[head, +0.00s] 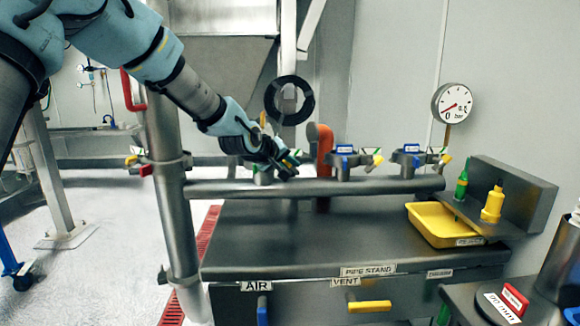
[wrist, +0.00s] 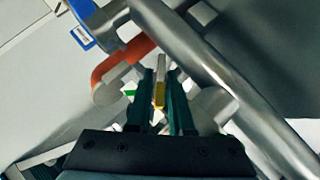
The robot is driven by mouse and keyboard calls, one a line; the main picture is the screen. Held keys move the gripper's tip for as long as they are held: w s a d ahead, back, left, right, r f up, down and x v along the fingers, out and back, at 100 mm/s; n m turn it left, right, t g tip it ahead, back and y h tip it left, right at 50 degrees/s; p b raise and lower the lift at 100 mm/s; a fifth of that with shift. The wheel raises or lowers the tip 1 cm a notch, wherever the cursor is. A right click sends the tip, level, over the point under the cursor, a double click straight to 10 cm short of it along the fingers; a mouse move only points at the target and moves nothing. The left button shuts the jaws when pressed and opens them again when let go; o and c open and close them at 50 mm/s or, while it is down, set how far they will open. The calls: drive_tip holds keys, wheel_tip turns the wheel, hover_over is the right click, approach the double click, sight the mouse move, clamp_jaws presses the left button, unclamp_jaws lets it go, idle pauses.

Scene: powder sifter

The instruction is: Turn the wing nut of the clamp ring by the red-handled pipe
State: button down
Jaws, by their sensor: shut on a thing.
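My gripper (head: 289,166) is at a clamp ring (head: 263,177) on the pipe stand, just left of the bent orange-red pipe (head: 323,145). In the wrist view my gripper (wrist: 160,88) has its two dark green fingers either side of a slim wing nut (wrist: 159,92) with a silver end and a yellow part. The fingers are shut on it. The orange-red pipe (wrist: 118,60) shows just beyond the fingers. Most of this clamp ring is hidden behind my gripper in the head view.
A grey rail (head: 350,187) runs close in front of the clamps. Two more clamps (head: 343,160) (head: 408,158) with blue labels stand to the right. A yellow tray (head: 432,232) and a green bottle (head: 461,187) are farther right. The stand top (head: 350,235) is mostly clear.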

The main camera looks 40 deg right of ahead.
drive_tip(key=shift+s+y+b, duration=0.1)
drive_tip(key=shift+y+b, duration=0.2)
drive_tip(key=shift+s+d+r+m+t+y+b, duration=0.15)
drive_tip(key=shift+m+t+y+b, duration=0.15)
drive_tip(key=shift+m+t+y, duration=0.5)
drive_tip(key=m+t+y+p, duration=0.1)
drive_tip(key=m+t+y, duration=0.1)
drive_tip(key=y, duration=0.1)
drive_tip(key=shift+d+y+p, duration=0.1)
drive_tip(key=shift+y+p, duration=0.2)
drive_tip(key=shift+p, duration=0.1)
drive_tip(key=m+t+y, duration=0.2)
drive_tip(key=shift+t+y, duration=0.3)
drive_tip(key=shift+t, duration=0.1)
drive_tip(key=shift+m+t+y+b, duration=0.7)
drive_tip(key=shift+m+t+y, duration=0.1)
drive_tip(key=shift+t+y, duration=0.15)
drive_tip(key=c, duration=0.9)
unclamp_jaws()
drive_tip(key=shift+c, duration=0.2)
